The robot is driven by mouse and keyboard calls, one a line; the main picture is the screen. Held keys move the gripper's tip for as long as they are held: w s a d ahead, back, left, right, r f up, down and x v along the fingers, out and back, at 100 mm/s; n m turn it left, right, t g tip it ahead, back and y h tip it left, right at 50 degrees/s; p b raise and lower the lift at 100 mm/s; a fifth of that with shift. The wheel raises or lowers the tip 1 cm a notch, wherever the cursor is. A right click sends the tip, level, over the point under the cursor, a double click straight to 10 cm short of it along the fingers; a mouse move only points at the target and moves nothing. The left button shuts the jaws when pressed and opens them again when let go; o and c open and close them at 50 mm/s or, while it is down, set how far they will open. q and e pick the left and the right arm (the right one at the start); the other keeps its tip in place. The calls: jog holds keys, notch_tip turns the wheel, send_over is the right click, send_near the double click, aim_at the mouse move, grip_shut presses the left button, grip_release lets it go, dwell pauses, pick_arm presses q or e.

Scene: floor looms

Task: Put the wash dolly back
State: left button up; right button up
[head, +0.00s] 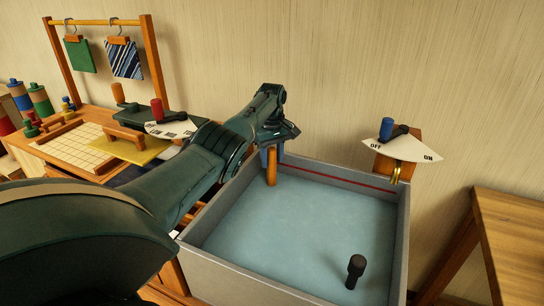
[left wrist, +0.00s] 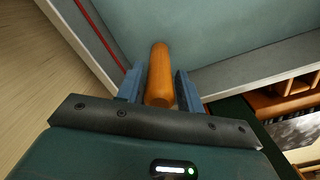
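The wash dolly appears to be the plain orange-brown wooden rod (head: 271,172), which hangs below my left gripper (head: 273,155) over the far left corner of the grey basin (head: 403,240). In the left wrist view the rod (left wrist: 160,72) runs lengthwise between the blue fingers of my left gripper (left wrist: 160,86), which sit close on both sides of it. The gripper looks shut on it. No wider head shows on the rod. My right gripper is not in view.
A black knobbed post (head: 356,268) stands in the basin's blue water. An OFF/ON dial (head: 402,148) and brass tap are at the back wall. A wooden bench (head: 520,225) stands right. A rack with hanging cloths (head: 125,60) and a worktable (head: 80,150) are left.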

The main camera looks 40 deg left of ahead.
pick_arm(q)
jog(key=shift+o, duration=1)
jog(key=shift+f, duration=0.1)
jog(key=shift+b, duration=0.5)
notch_tip(320, 180, up, 13)
jog(key=shift+w+d+r+p, duration=0.2)
jog(key=shift+w+d+p, duration=0.1)
jog(key=shift+p, duration=0.1)
jog(key=shift+f, duration=0.1)
